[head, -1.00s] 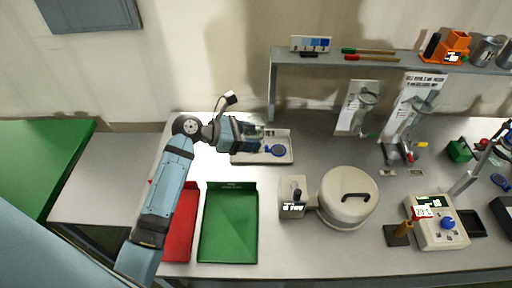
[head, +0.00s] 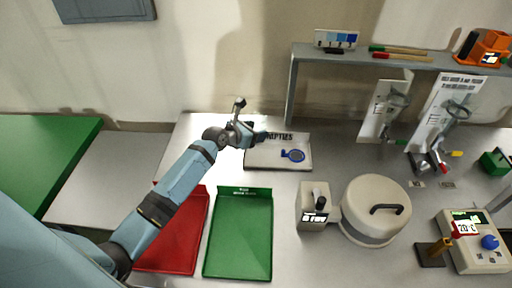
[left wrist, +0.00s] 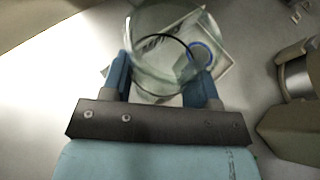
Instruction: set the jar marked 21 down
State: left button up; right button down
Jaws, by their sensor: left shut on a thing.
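My left gripper (head: 262,137) is over the back left part of a white tray (head: 262,161) lettered EMPTIES. In the left wrist view the blue fingers of my left gripper (left wrist: 162,88) are shut on a clear glass jar (left wrist: 165,22), one finger on each side. I see the jar from above, with the tray (left wrist: 229,62) behind it. No number can be read on it. In the head view the jar cannot be made out. Whether the jar touches the tray is unclear. My right gripper is not in view.
A blue ring-shaped item (head: 293,155) lies on the tray. A red tray (head: 178,240) and a green tray (head: 238,235) lie in front. A shelf (head: 400,60) runs behind.

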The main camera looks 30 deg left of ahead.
pick_arm(q)
jog(key=shift+f+b, duration=0.4)
jog(key=shift+f, duration=3.1)
jog(key=shift+f, duration=0.1)
jog(key=o, duration=1)
jog(key=v, duration=1.2)
jog(key=shift+p, duration=0.3)
